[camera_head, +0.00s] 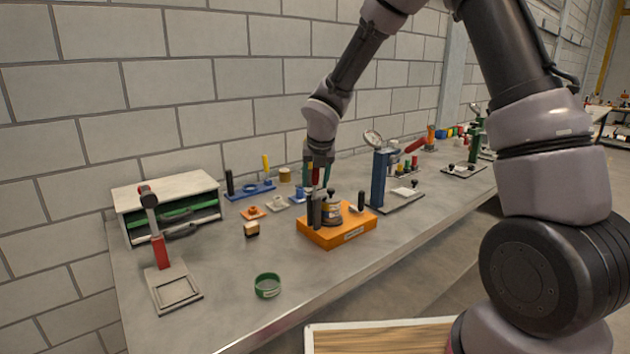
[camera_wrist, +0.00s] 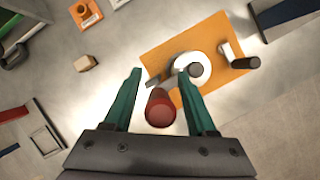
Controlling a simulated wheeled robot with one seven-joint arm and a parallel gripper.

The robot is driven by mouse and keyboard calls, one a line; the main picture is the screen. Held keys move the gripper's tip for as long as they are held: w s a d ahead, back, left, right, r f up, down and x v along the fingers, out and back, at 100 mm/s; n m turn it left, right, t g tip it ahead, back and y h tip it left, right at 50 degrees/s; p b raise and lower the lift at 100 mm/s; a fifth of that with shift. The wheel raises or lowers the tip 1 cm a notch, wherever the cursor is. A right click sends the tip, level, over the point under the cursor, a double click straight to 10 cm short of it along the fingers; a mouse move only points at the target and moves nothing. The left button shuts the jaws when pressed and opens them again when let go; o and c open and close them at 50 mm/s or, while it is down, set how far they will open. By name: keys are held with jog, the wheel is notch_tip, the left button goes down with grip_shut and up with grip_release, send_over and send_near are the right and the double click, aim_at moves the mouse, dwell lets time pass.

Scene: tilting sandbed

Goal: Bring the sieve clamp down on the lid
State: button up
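The orange base (camera_head: 340,237) stands on the bench with a small sieve stack (camera_head: 332,215) on it. In the wrist view the base (camera_wrist: 205,35) carries a pale round lid (camera_wrist: 187,72) with a grey knob on top. The clamp's red handle end (camera_wrist: 160,108) points up toward the wrist camera, beside the lid. My gripper (camera_wrist: 157,80) is above the base with its green fingers apart. The red handle end lies between the fingers, with visible gaps on both sides. My gripper (camera_head: 317,172) partly hides the clamp in the head view.
A blue press with a gauge (camera_head: 378,180) stands close right of the base. A black-knobbed lever (camera_wrist: 242,62) sits on the base's other side. A green ring (camera_head: 267,286) and a red-handled stand (camera_head: 160,255) are left.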

jog(key=shift+r, duration=0.15)
jog(key=a+v, duration=0.1)
jog(key=v, duration=0.9)
jog(key=shift+s+d+r, duration=0.2)
jog(key=shift+s+d, duration=0.05)
jog(key=shift+d, duration=0.2)
jog(key=s+d+r+m+t+h, duration=0.1)
jog(key=s+d+r+m, duration=0.5)
jog(key=m, duration=0.4)
jog(key=s+d+r+m, duration=0.3)
jog(key=d+r+m, duration=0.1)
jog(key=d+m, duration=0.45)
jog(key=s+d+r+m+t+y, duration=0.1)
jog(key=s+d+r+m, duration=0.1)
jog(key=s+m, duration=0.5)
jog(key=s+d+r+m+y, duration=0.1)
jog(key=s+d+m, duration=0.3)
jog(key=m, duration=1.1)
jog(key=s+r, duration=0.1)
jog(key=s, duration=0.2)
jog(key=shift+t, duration=0.4)
